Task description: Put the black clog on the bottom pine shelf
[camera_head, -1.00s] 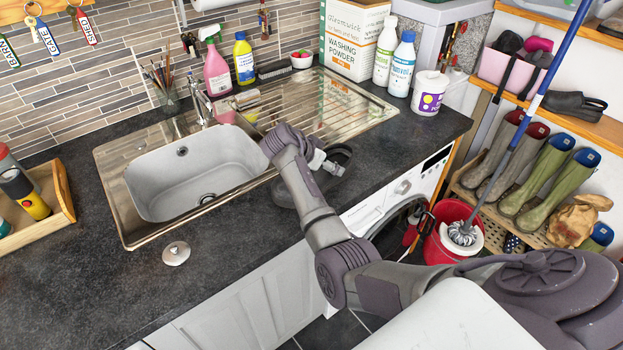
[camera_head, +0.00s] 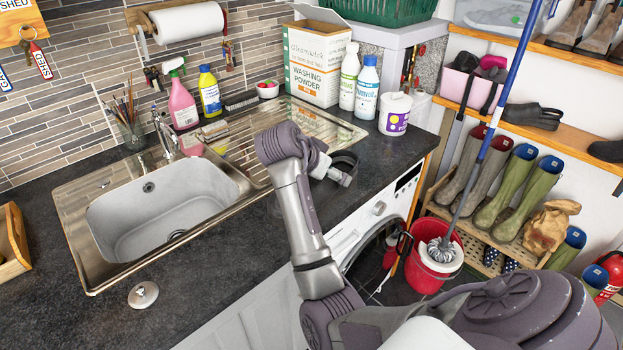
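My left gripper is out of view. The pine shelves stand at the right wall. The lower pine shelf in view (camera_head: 571,140) carries another dark clog (camera_head: 533,116) and a pink-and-grey caddy (camera_head: 470,88). A further dark shoe (camera_head: 606,151) shows at the right edge.
Below the shelf, a slatted rack (camera_head: 440,211) holds several wellies and tan gloves (camera_head: 549,228). A red bucket (camera_head: 432,262) with a blue-handled mop (camera_head: 500,115) stands in front. A white tub (camera_head: 395,113) and bottles stand on the counter behind the clog.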

